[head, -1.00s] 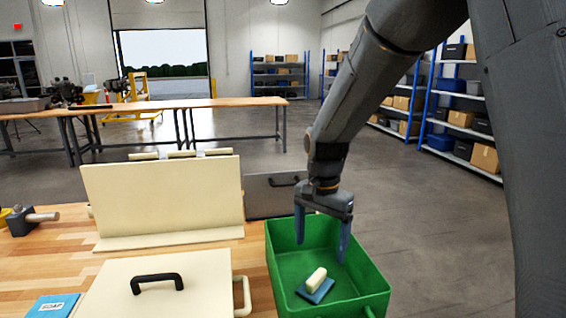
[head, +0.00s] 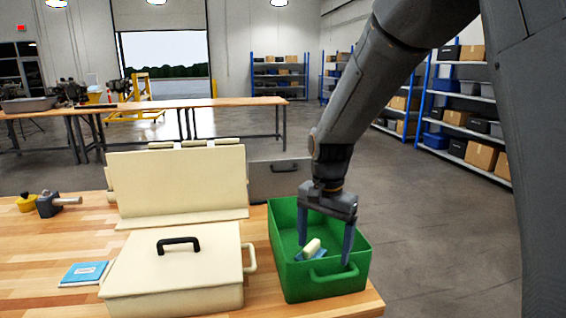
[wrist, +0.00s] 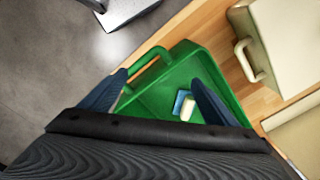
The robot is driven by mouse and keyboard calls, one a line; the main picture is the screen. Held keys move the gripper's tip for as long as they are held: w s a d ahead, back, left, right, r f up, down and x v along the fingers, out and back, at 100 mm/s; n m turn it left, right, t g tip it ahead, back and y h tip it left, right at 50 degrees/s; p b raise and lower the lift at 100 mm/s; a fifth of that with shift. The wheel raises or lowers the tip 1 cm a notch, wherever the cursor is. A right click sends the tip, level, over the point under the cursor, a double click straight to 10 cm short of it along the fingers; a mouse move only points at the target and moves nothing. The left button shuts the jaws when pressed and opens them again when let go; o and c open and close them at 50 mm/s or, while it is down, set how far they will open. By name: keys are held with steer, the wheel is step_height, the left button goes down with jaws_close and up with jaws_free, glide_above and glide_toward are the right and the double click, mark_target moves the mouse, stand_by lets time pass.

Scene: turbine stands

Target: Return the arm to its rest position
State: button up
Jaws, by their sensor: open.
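My gripper (head: 325,245) is open, with its two blue fingers pointing down over the green bin (head: 340,287) at the table's right end. In the wrist view the fingers (wrist: 158,98) stand apart over the green bin (wrist: 150,99), with nothing held between them. Inside the bin lie a cream block (head: 312,247) and a blue piece (head: 299,256) beside or under it. The block (wrist: 187,108) and the blue piece (wrist: 179,100) also show in the wrist view, close to one finger, which partly hides them.
A closed cream box (head: 150,275) with a black handle stands left of the bin. A blue booklet (head: 84,273) lies left of it. Behind stand an upright cream panel (head: 180,185) and a grey case (head: 280,180). A grey tool (head: 50,204) lies far left. Open floor (head: 430,240) lies to the right.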

steer(key=s+d+f+n+t, duration=0.25)
steer(key=s+d+n, duration=0.45)
steer(key=s+d, duration=0.45)
step_height(320, 180, down, 8)
steer(key=s+a+g+b, duration=0.1)
steer(key=b, duration=0.6)
steer(key=shift+s+a+f, duration=0.2)
steer(key=shift+s+a, duration=0.05)
steer(key=shift+a, duration=0.15)
